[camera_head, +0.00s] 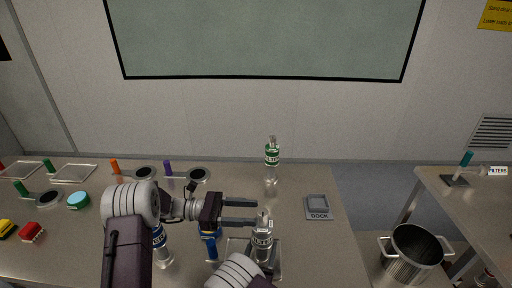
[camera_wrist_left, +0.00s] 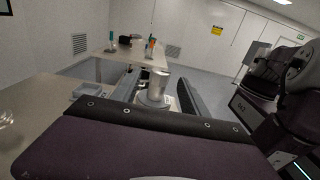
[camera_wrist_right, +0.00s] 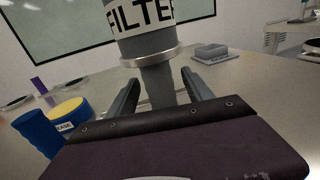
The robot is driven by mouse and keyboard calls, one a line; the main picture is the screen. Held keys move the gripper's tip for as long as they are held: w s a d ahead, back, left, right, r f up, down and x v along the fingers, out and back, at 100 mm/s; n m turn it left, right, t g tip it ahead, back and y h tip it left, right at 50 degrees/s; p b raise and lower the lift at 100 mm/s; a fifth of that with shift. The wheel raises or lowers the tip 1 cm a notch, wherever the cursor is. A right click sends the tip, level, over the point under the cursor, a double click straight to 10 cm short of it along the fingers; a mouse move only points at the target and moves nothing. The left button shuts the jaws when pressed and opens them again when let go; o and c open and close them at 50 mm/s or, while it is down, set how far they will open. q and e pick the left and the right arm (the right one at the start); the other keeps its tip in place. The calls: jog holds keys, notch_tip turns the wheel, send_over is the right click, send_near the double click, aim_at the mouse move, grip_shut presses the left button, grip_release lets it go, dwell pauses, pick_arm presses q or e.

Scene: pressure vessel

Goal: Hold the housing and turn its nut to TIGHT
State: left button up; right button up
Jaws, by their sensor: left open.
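The housing (camera_head: 262,240) is a grey upright cylinder with a white FILTER label, standing near the front of the table. In the right wrist view its label and a pale metal collar (camera_wrist_right: 150,58) are close up, with the grey lower body between the fingers. My left gripper (camera_head: 256,212) is open, its fingers pointing right, level with the top of the housing. In the left wrist view the housing (camera_wrist_left: 153,90) stands between the left fingers. My right gripper (camera_wrist_right: 160,80) appears open around the lower body; contact cannot be told. The nut's marks are not readable.
A grey DOCK block (camera_head: 319,208) lies right of the housing. A green-labelled bottle (camera_head: 271,155) stands behind. A metal pot (camera_head: 411,252) sits beyond the table's right edge.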

aim_at(263, 229)
notch_tip(263, 229, up, 10)
dwell(0.6)
